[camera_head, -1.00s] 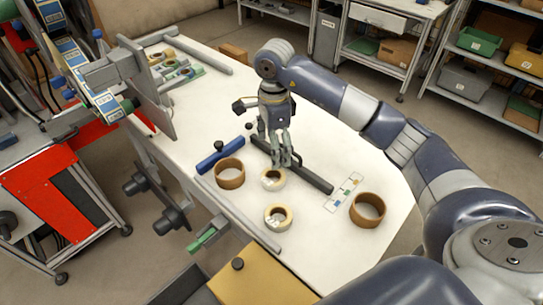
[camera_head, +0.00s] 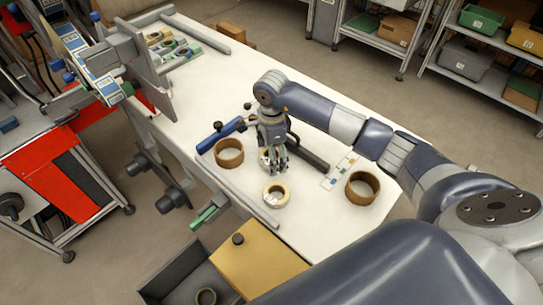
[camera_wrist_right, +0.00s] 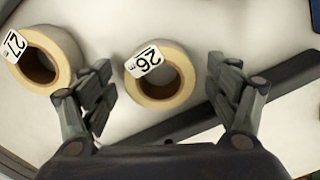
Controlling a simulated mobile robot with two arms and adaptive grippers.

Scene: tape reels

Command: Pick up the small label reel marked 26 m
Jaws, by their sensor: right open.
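The small label reel marked 26 m (camera_wrist_right: 181,88) is a cream ring with a tan core and a white tag. In the right wrist view it lies on the white table between my open right fingers (camera_wrist_right: 165,92), which do not touch it. In the head view my right gripper (camera_head: 274,166) is above this reel (camera_head: 263,157) and hides much of it. A similar reel marked 27 (camera_wrist_right: 68,50) lies to the left in the wrist view; it appears to be the nearer cream reel in the head view (camera_head: 276,204). My left gripper is not in view.
Brown rings (camera_head: 229,163) (camera_head: 362,199) lie on either side on the white table (camera_head: 320,215). A dark bar (camera_head: 308,159) lies close beside my right gripper. A blue-handled tool (camera_head: 220,135) lies behind. An open grey bin (camera_head: 180,275) stands below the table's front edge.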

